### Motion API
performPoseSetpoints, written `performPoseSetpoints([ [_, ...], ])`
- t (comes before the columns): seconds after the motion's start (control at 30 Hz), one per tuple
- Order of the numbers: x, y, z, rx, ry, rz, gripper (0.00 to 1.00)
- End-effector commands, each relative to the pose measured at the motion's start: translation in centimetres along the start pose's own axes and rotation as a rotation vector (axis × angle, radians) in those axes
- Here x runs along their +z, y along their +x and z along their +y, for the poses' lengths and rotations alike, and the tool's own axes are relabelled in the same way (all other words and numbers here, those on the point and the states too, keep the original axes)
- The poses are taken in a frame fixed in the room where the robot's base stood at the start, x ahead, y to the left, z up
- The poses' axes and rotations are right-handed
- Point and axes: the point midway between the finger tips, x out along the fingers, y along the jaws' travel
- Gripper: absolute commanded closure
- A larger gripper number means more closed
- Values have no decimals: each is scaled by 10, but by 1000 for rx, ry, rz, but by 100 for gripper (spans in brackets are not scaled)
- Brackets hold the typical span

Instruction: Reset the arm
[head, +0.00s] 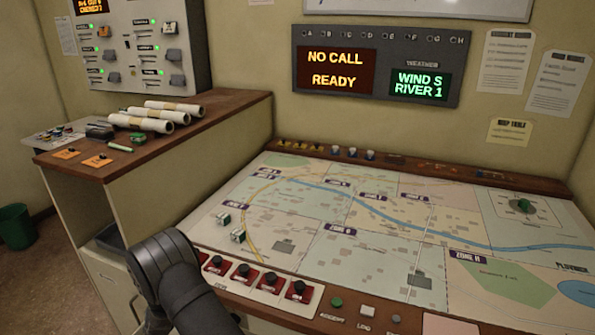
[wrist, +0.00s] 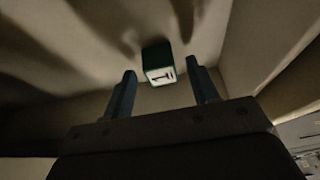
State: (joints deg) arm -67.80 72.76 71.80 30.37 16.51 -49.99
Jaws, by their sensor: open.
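My gripper (wrist: 161,67) shows in the wrist view with its two blue-grey fingers apart. A small green block (wrist: 160,74) with a white face marked "1" shows between and just beyond the fingertips. I cannot tell whether a finger touches it. The surroundings there are dim pale walls with soft shadows. In the head view my dark arm rises at the bottom left, by the front left corner of the console, and my gripper is out of sight.
The map table (head: 365,215) holds two small green-and-white blocks (head: 238,236) at its left. Red panels with black knobs (head: 242,271) line the front edge. A side counter (head: 190,125) carries rolled papers (head: 150,118). The display (head: 336,68) reads "NO CALL READY". A grey bin (head: 110,240) stands below the counter.

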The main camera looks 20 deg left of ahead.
Motion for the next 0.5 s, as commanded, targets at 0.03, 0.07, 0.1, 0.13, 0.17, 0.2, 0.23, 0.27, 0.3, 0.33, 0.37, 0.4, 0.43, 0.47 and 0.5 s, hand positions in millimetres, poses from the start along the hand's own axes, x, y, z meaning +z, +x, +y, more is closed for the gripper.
performPoseSetpoints([
  [0.03,1,9,0,-1,0,-1,46],
  [0.07,1,14,0,0,0,-1,46],
  [0.1,0,14,0,1,0,1,46],
  [0.13,-5,5,1,2,-1,5,46],
  [0.17,-7,-1,0,1,-1,4,46],
  [0.2,-9,-8,0,1,-1,4,46],
  [0.23,-11,-12,0,1,-1,3,46],
  [0.27,-13,-18,0,1,-1,4,46],
  [0.3,-16,-24,0,1,-1,3,46],
  [0.33,-18,-29,0,0,-1,2,46],
  [0.37,-20,-34,0,0,-1,2,46],
  [0.4,-22,-41,0,0,-1,2,46],
  [0.43,-25,-46,0,1,-1,3,46],
  [0.47,-27,-51,0,1,-2,3,46],
  [0.5,-30,-58,0,0,-1,2,46],
])
